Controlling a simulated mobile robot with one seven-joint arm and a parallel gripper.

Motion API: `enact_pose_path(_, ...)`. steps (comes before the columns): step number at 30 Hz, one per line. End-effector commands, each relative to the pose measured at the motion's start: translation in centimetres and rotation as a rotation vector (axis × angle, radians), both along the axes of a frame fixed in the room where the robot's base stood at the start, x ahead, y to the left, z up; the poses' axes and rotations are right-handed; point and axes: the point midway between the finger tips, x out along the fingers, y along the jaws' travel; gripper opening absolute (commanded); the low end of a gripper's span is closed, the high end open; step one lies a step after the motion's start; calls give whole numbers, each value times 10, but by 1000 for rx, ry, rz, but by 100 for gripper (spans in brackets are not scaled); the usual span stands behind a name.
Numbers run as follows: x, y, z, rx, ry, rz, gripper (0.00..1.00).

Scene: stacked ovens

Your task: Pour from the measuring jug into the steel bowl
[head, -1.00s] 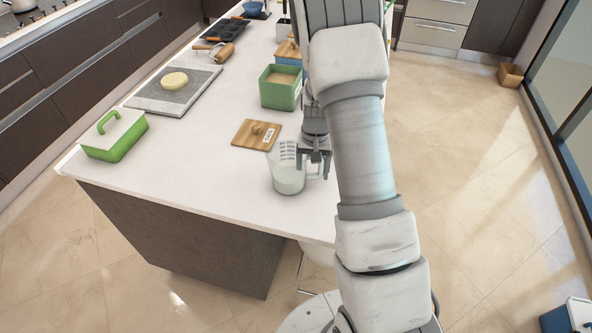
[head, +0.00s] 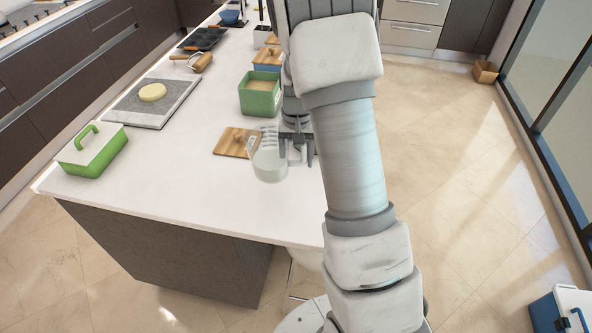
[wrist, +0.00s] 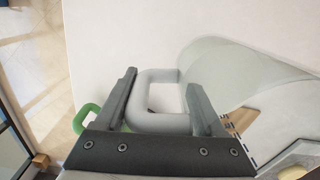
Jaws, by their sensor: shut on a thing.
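The clear measuring jug (head: 268,165) is in my gripper, near the front right of the white counter in the head view. It looks roughly upright and holds pale contents. My gripper (head: 297,141) is at the jug's right side, on its handle. In the wrist view my gripper's fingers (wrist: 160,82) stand either side of the grey jug handle (wrist: 158,122), and the jug body (wrist: 235,72) extends to the right. Whether the jug touches the counter is hard to tell. I see no steel bowl in either view.
A wooden board (head: 231,143) lies just left of the jug. A green open container (head: 260,97) stands behind it, and a green lidded dish (head: 92,152) sits at the left corner. A grey slab (head: 152,103) carries a pale round (head: 152,92). The counter's front is clear.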

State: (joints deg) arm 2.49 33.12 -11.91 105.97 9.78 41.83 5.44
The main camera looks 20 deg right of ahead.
Motion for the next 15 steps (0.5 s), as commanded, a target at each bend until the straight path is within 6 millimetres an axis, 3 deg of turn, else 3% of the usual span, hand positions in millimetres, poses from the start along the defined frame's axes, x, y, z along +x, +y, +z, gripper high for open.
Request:
enact_pose_path(5,-1,6,26,1,-3,21,0)
enact_pose_path(15,-38,87,40,2,0,385,0)
